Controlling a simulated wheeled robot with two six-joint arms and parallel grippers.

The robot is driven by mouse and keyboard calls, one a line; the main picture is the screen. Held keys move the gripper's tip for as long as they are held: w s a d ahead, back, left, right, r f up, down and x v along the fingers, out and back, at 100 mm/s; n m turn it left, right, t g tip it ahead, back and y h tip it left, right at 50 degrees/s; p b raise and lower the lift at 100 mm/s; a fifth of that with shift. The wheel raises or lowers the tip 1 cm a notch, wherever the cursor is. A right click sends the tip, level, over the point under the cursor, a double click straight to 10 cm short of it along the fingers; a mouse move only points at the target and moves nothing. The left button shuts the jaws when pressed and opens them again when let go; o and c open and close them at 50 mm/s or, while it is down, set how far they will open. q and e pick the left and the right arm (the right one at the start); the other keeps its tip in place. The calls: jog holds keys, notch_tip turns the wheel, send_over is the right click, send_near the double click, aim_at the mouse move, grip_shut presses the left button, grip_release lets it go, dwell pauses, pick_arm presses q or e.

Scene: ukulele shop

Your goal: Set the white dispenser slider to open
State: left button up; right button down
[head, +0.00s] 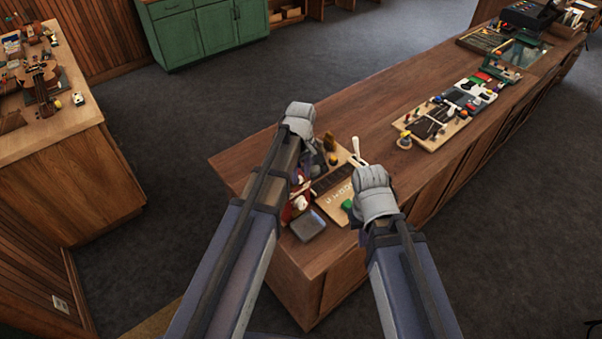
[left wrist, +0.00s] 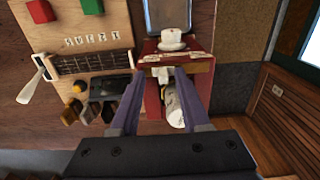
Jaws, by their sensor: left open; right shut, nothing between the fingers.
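A red box-like dispenser (left wrist: 152,98) with a wooden top edge stands in the middle of the left wrist view. A small white tab (left wrist: 161,75), which looks like its slider, shows on its front. My left gripper (left wrist: 162,74) is open, with its purple fingers on either side of the tab; contact is unclear. A white rounded object (left wrist: 174,108) shows lower between the fingers. In the head view the dispenser (head: 299,186) is partly hidden by my left arm. My right gripper (head: 357,212) is shut and empty over the board's right side, its fingertips mostly hidden.
A wooden board (left wrist: 115,28) with a fretboard strip, colored buttons and a white-handled lever (left wrist: 30,88) adjoins the dispenser. A white cup (left wrist: 172,40) stands on the dispenser. A grey square pad (head: 308,226) lies near the counter's edge.

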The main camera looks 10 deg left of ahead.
pick_arm(q)
jog(key=shift+r, duration=0.15)
notch_tip(320, 180, up, 8)
jog(key=p, duration=0.7)
jog(key=shift+f+p, duration=0.2)
jog(key=shift+p, duration=0.2)
jog(key=shift+f, duration=0.1)
jog(key=s+d+f+m+b, duration=0.2)
jog(key=s+f+m+b, duration=0.2)
jog(key=s+f+b, duration=0.2)
jog(key=s+d+f+m+b, duration=0.3)
jog(key=s+f+m+b, duration=0.2)
jog(key=f+b, duration=0.4)
jog(key=s+d+f+m+y+b, duration=0.1)
jog(key=s+d+f+m+b, duration=0.2)
jog(key=s+f+b, duration=0.4)
jog(key=shift+d+f+m+b, duration=0.2)
jog(key=shift+f+m+b, duration=0.6)
jog(key=shift+m+b, duration=0.15)
jog(key=shift+s, duration=0.1)
dwell(0.6)
